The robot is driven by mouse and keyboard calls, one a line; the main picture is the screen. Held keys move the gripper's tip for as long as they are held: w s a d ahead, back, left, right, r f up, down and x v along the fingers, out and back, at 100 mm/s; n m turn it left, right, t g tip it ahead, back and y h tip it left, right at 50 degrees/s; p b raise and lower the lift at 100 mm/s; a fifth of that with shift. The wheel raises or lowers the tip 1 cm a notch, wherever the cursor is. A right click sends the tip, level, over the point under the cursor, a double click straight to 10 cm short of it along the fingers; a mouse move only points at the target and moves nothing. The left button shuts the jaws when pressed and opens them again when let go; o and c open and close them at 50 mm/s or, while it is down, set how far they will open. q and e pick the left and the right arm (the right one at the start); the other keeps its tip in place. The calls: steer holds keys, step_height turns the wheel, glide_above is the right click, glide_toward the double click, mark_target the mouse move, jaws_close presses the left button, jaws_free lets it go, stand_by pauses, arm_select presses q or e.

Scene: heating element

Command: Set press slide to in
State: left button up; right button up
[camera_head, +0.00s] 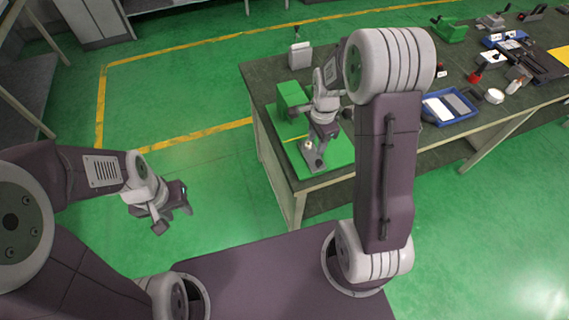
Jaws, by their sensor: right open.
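A green press sits at the near left corner of the workbench, with a green block (290,96) standing on a flat green base plate (341,146). My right gripper (315,157) is open, pointing down over the base plate, in front of the block. Whether it touches any part of the press I cannot tell. My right wrist and forearm hide part of the press, and I cannot make out its slide or the slide's position. My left gripper (174,220) is open and empty, over the green floor left of the bench.
The dark workbench top (268,72) carries a grey box with a black knob (300,55) behind the press. A blue tray (449,108), a white round part (494,96) and several tools lie to the right. The floor left of the bench is clear.

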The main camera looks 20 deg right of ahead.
mark_target(319, 162)
steer(key=d, duration=0.1)
steer(key=d+f+p, duration=0.1)
steer(key=shift+s+d+f+g, duration=0.15)
steer(key=shift+s+d+g, duration=0.15)
steer(key=shift+s+g, duration=0.1)
steer(key=shift+d+f, duration=0.15)
steer(key=shift+f, duration=0.2)
steer(key=f, duration=0.1)
steer(key=a+f, duration=0.1)
steer(key=f, duration=0.1)
steer(key=f+p, duration=0.1)
steer(key=shift+s+a+f, duration=0.15)
steer(key=shift+s+a, duration=0.1)
steer(key=shift+a, duration=0.05)
steer(key=f, duration=0.2)
steer(key=d+f, duration=0.1)
steer(key=f, duration=0.1)
steer(key=shift+w, duration=0.2)
steer(key=shift+a+r, duration=0.15)
steer(key=shift+a, duration=0.1)
arm_select(q)
step_height(319, 162, up, 4)
steer(key=shift+s+f, duration=0.1)
arm_select(e)
jaws_close()
